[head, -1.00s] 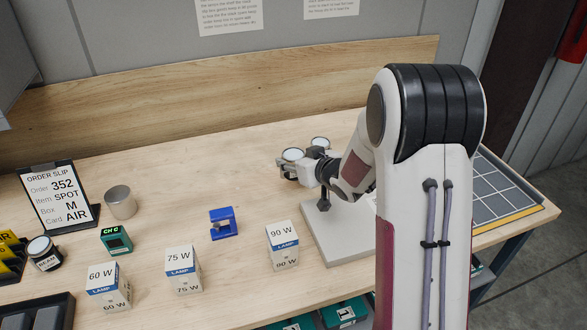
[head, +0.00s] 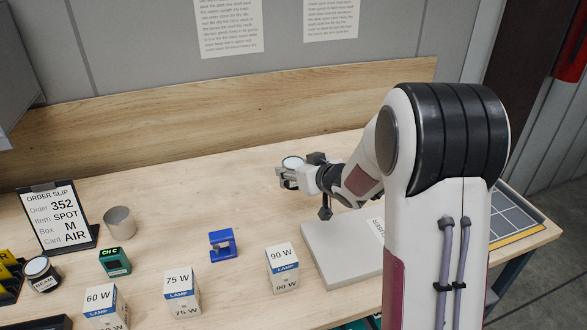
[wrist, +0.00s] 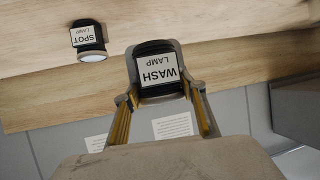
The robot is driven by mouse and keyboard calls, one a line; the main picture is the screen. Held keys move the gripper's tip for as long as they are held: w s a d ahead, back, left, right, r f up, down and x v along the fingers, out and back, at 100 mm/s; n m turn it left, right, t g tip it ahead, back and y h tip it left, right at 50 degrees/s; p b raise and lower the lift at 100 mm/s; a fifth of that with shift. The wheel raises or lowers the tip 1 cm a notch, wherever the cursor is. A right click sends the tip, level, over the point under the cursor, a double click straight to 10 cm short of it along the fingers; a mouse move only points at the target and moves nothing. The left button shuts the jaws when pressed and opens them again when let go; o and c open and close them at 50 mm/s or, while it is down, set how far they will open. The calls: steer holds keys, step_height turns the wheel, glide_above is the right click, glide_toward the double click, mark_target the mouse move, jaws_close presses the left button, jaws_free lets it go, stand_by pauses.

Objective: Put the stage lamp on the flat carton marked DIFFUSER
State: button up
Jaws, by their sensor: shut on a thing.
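My gripper (head: 284,178) is shut on a dark lamp with a pale round top (head: 292,162). In the wrist view this lamp, labelled WASH LAMP (wrist: 157,72), sits between the fingers. A second dark lamp, labelled SPOT LAMP (wrist: 88,38), stands apart, upper left in the wrist view; I cannot make it out in the head view. The flat grey carton (head: 335,255) lies right of the 90 W box, partly behind my arm. Only the end of its label shows, reading "USER". The held lamp is left of and behind the carton. Its exact height above the table is unclear.
Lamp boxes of 60 W (head: 103,305), 75 W (head: 181,292) and 90 W (head: 283,267) stand along the front. A blue part (head: 222,243), green device (head: 115,262), metal cup (head: 119,222) and order slip (head: 57,215) are further left. A gridded panel (head: 518,215) is right.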

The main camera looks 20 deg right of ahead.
steer(key=shift+d, duration=0.1)
steer(key=s+d+r+m+h, duration=0.15)
steer(key=s+d, duration=0.25)
steer(key=d, duration=0.4)
steer(key=s+d+r+m+h, duration=0.15)
steer(key=s+d, duration=0.25)
steer(key=d, duration=0.5)
steer(key=s+a+n+y, duration=0.2)
steer(key=s, duration=0.5)
steer(key=shift+r+n+y, duration=0.15)
steer(key=shift+n+y, duration=0.25)
steer(key=shift+a, duration=0.1)
steer(key=shift+f, duration=3.15)
